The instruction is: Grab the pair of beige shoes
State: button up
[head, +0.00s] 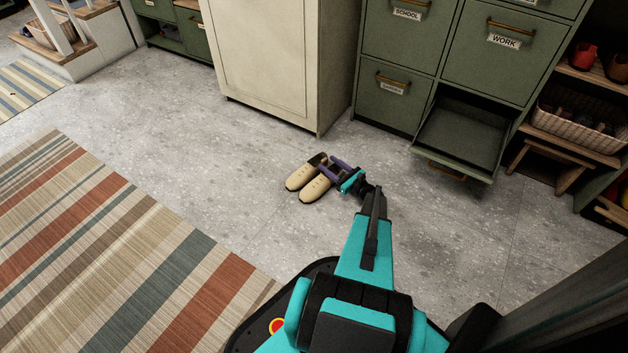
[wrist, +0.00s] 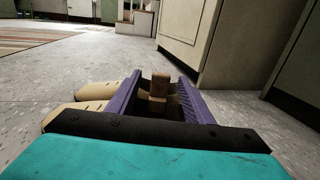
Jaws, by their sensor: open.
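The pair of beige shoes (head: 308,184) lies on the grey floor in front of the cream cabinet, side by side, with rounded toes toward the lower left and dark openings at the upper right. My gripper (head: 332,166) is open, low at the heel end of the shoes. In the wrist view, the beige shoes (wrist: 88,90) show at the left, partly hidden behind the left finger and the gripper body. A tan upright piece shows between the purple fingers of my gripper (wrist: 158,85); I cannot tell whether it is part of a shoe or touched.
The cream cabinet (head: 265,60) stands just behind the shoes. An open lower drawer (head: 465,135) of the green cabinet juts out at the right. A striped rug (head: 110,240) lies at the left. The floor around the shoes is otherwise clear.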

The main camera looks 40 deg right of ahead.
aim_at(326, 161)
jog(key=shift+w+d+b, duration=0.1)
jog(key=shift+w+b, duration=0.65)
jog(key=shift+w, duration=1.15)
grip_shut()
